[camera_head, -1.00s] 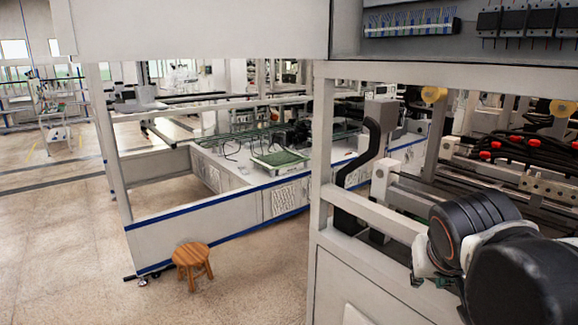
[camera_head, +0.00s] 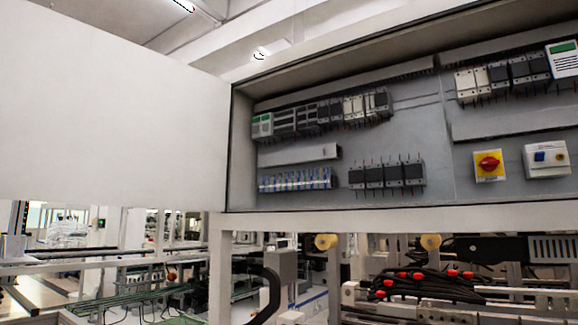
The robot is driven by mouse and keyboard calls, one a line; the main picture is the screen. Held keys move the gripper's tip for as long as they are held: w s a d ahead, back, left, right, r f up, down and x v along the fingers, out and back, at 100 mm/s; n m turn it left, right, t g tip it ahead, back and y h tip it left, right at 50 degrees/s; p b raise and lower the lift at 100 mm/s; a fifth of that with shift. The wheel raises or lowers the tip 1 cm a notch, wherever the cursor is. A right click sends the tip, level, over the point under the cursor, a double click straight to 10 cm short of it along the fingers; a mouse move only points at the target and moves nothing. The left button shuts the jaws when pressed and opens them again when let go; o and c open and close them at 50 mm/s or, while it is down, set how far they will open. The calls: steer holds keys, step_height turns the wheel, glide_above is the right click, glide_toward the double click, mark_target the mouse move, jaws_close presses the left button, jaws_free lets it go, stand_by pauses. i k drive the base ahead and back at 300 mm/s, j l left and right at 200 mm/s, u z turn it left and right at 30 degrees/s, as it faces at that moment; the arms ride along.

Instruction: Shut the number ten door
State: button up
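A large plain white cabinet door (camera_head: 110,105) stands open at the left of the camera_head view. It meets the left edge of an open electrical cabinet (camera_head: 420,150). No number shows on the door face, so I cannot tell from marking whether it is number ten. The door's far left edge runs out of the picture. My gripper is not in view.
Inside the cabinet are rows of breakers (camera_head: 385,176), a red and yellow rotary switch (camera_head: 488,164) and a white switch box (camera_head: 546,159). Below lie machine frames, black cables with red ends (camera_head: 425,283) and a grey box (camera_head: 281,268) on a post.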

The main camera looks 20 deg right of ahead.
mark_target(89, 114)
steer(key=i+j+z, duration=0.1)
steer(key=j+z, duration=0.15)
steer(key=z, duration=0.25)
steer(key=j+z, duration=0.25)
steer(key=z, duration=0.25)
steer(key=j+z, duration=0.1)
steer(key=j, duration=0.4)
steer(key=j+z, duration=0.15)
steer(key=j, duration=0.3)
steer(key=k+j+z, duration=0.1)
steer(key=j, duration=0.35)
steer(key=j+z, duration=0.15)
steer(key=j, duration=0.35)
steer(key=k+j+z, duration=0.1)
steer(key=j, duration=0.35)
steer(key=k+j+z, duration=0.1)
steer(key=j, duration=0.3)
steer(key=k+j, duration=0.1)
steer(key=j, duration=0.3)
steer(key=k+j, duration=0.1)
steer(key=j, duration=0.25)
steer(key=k+j, duration=0.15)
steer(key=j, duration=0.25)
steer(key=k+j, duration=0.1)
steer(key=j, duration=0.25)
steer(key=k+j, duration=0.1)
steer(key=j, duration=0.3)
